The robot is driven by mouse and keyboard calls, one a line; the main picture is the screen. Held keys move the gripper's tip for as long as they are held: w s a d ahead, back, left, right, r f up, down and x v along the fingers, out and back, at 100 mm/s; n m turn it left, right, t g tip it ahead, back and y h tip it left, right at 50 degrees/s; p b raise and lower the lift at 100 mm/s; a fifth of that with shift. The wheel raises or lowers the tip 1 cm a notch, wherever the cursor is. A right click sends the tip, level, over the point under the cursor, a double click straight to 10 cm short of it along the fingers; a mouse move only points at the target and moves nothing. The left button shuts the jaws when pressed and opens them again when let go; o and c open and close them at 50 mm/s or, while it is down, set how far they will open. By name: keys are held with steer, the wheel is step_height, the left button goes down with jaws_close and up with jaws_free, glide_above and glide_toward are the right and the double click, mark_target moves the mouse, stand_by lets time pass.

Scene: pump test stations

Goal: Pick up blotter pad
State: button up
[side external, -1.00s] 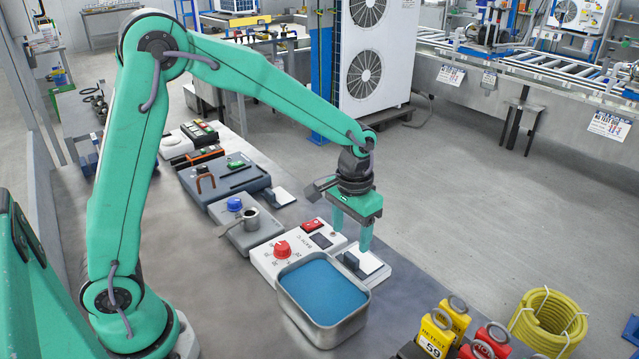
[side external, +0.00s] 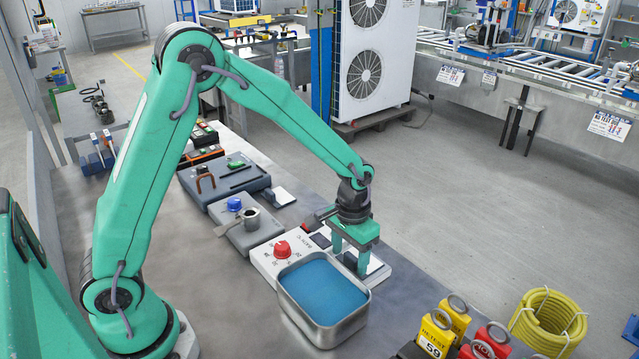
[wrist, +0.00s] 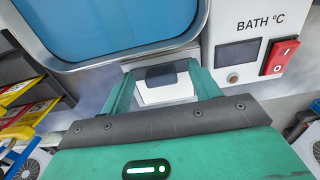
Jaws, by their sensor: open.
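The blotter pad is a white block with a dark grey grip on top. In the side external view the pad (side external: 376,264) is at the right end of the bath station, partly hidden by my gripper (side external: 350,260). In the wrist view the pad (wrist: 168,95) lies between the two green fingers of my gripper (wrist: 163,88), one on each side. My gripper is open and low over the pad. I cannot tell whether the fingers touch it.
A metal bath (side external: 322,296) with blue liquid stands right beside the pad. The bath's control panel (side external: 285,258) has a red knob and a red switch (wrist: 282,56). Colored weights (side external: 440,325) stand at the bottom right. More stations (side external: 225,180) line the bench behind.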

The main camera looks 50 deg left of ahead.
mark_target(350, 257)
steer(key=shift+c, duration=0.2)
stand_by(0.3)
steer(key=c, duration=1.1)
steer(key=shift+r, duration=0.5)
step_height(350, 257, up, 3)
steer(key=shift+r, duration=0.15)
steer(key=s+d+r, duration=0.6)
steer(key=s+d, duration=0.1)
steer(key=d, duration=0.2)
steer(key=shift+s+r, duration=0.3)
steer(key=shift+r, duration=0.05)
